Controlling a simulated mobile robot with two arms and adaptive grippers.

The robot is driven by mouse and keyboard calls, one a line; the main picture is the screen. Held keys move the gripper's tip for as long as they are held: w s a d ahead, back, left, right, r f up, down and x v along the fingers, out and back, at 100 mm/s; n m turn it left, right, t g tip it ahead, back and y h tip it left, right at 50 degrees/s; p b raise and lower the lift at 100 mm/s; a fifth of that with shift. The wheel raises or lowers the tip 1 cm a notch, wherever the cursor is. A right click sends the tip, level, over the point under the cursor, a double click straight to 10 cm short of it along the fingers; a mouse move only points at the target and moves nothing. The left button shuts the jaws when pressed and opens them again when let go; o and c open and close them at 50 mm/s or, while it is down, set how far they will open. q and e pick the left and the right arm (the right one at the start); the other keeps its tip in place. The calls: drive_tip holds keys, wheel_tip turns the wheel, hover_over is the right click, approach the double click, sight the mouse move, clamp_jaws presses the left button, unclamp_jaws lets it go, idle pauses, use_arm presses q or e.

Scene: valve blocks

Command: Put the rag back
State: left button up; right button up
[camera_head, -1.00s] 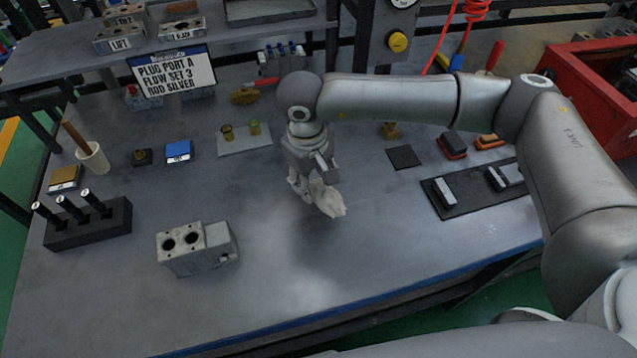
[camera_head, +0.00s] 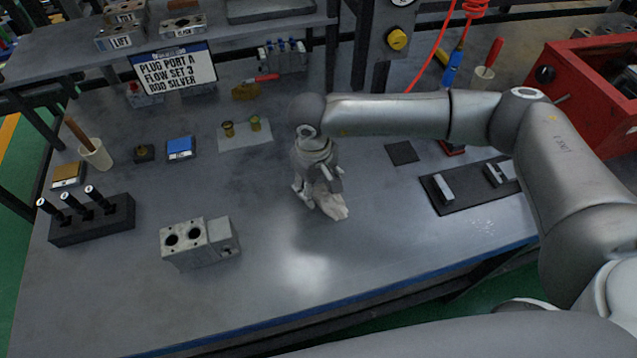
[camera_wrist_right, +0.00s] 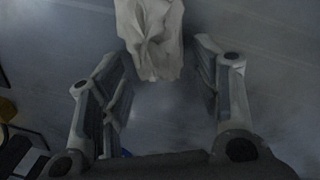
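The rag (camera_head: 333,206) is a crumpled off-white cloth at the middle of the grey workbench, just below my right gripper (camera_head: 320,192). In the right wrist view the rag (camera_wrist_right: 151,38) lies ahead of and between the fingertips of my right gripper (camera_wrist_right: 160,70). The two fingers stand apart, with a visible gap between the rag and the right-hand finger. The rag looks to rest on the bench top, though its underside is hidden. My left gripper is not in view.
A metal valve block (camera_head: 200,242) stands left of the rag. A dark square pad (camera_head: 402,153) and a black mat with metal parts (camera_head: 470,203) lie to the right. A black holder (camera_head: 92,222) stands far left. The bench front is clear.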

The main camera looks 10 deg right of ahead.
sight(315, 191)
drive_tip(key=shift+o, duration=0.2)
drive_tip(key=shift+r, duration=0.5)
wheel_tip(315, 191, up, 11)
drive_tip(key=a+b, duration=0.1)
drive_tip(key=b, duration=0.1)
drive_tip(key=shift+s+r, duration=0.15)
drive_tip(key=shift+s, duration=0.2)
